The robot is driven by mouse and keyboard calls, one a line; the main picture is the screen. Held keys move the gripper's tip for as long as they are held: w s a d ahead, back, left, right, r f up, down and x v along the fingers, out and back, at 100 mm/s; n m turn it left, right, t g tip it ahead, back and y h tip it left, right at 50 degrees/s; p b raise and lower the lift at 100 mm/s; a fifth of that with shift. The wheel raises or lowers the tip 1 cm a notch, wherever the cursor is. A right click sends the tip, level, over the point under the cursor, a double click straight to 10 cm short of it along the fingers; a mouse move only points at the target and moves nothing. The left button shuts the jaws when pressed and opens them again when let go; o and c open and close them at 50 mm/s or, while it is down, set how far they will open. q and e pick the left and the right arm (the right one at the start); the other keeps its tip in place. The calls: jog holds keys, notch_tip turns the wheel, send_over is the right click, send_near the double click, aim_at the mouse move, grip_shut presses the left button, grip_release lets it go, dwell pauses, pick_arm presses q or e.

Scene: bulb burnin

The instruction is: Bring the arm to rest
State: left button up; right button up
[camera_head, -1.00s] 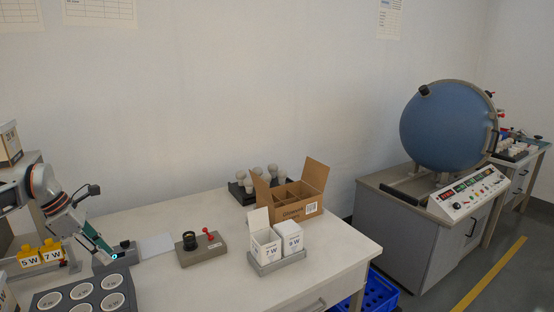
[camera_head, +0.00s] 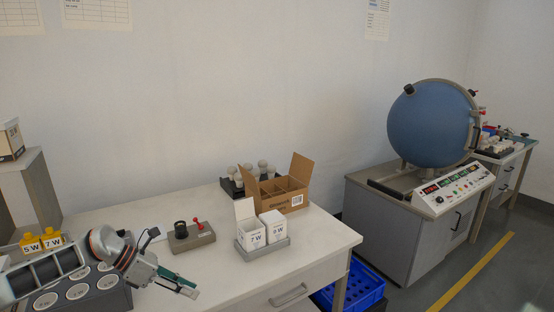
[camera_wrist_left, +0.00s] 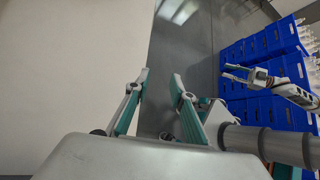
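My left arm (camera_head: 110,246) reaches in from the left, over the front of the white table. Its gripper (camera_head: 187,290), with teal and grey fingers, points right and hangs near the table's front edge, apart from the things there. In the left wrist view the two fingers of the left gripper (camera_wrist_left: 159,77) stand apart with nothing between them, over the table edge and grey floor. My right gripper (camera_wrist_left: 229,72) shows small at the right of that view, in front of blue crates; its fingers look apart and empty. It is not in the head view.
A grey block with round wells (camera_head: 112,300) lies under my left arm. A socket fixture with a red lever (camera_head: 200,236), a tray with two white boxes (camera_head: 270,250), a cardboard box (camera_head: 300,205) and a bulb rack (camera_head: 228,187) stand on the table. Blue crates (camera_wrist_left: 285,72) stand beside it.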

pick_arm(q)
jog(key=s+d+f+n+t+h, duration=0.1)
jog(key=s+d+n+t+h, duration=0.4)
jog(key=d, duration=0.6)
jog(key=s+d+f+n+h, duration=0.15)
jog(key=s+d+n, duration=0.25)
jog(key=d+n, duration=0.45)
jog(key=s+a+f+n+t+y, duration=0.2)
jog(key=s+a+f+n+y, duration=0.4)
jog(key=n, duration=0.8)
jog(key=s+a+f+n+t+y, duration=0.1)
jog(key=s+a+f+n+y, duration=0.6)
jog(key=s+f+n, duration=0.5)
jog(key=s+a+n, duration=0.2)
jog(key=n, duration=0.1)
jog(key=shift+f+t, duration=0.2)
jog(key=shift+t, duration=0.2)
jog(key=shift+w+a, duration=0.1)
